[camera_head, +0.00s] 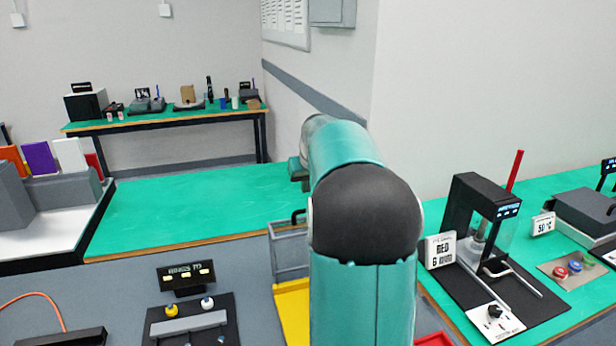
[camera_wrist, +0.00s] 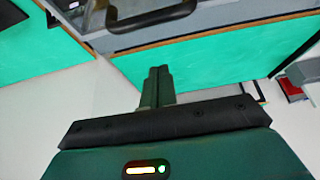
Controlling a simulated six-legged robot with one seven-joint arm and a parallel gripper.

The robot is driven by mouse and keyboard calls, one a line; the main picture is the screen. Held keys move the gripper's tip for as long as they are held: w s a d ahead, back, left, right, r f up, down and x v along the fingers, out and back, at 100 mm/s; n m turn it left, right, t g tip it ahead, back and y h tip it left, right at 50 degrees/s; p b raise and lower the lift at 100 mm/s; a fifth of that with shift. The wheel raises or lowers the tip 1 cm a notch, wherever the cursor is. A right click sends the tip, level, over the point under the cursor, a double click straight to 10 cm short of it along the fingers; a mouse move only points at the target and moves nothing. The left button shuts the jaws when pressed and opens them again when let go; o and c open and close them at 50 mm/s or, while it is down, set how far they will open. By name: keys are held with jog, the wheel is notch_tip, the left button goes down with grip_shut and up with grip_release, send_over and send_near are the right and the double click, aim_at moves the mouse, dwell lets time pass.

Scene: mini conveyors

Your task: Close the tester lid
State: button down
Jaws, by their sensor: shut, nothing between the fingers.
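My gripper (camera_wrist: 157,72) shows in the wrist view with its two fingers together and nothing between them. In the head view my arm covers the middle and the fingers cannot be seen. At the top of the wrist view is a grey body (camera_wrist: 215,14) with a black bar handle (camera_wrist: 150,18); the fingertips are apart from it. I cannot tell whether it is the tester. In the head view, a black-framed station (camera_head: 478,200) with clear panels and a grey box with a dark top (camera_head: 585,212) stand on the right bench. I cannot tell which carries the tester lid.
A grey bin (camera_head: 288,252) stands left of my arm. The middle green table (camera_head: 180,205) is clear. A far bench (camera_head: 170,116) holds several small items.

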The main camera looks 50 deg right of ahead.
jog(key=f, duration=0.1)
jog(key=s+f, duration=0.1)
jog(key=a+f, duration=0.1)
jog(key=shift+s, duration=0.25)
jog(key=shift+s+f, duration=0.15)
jog(key=shift+s+a, duration=0.2)
jog(key=shift+s, duration=0.05)
jog(key=shift+w, duration=0.15)
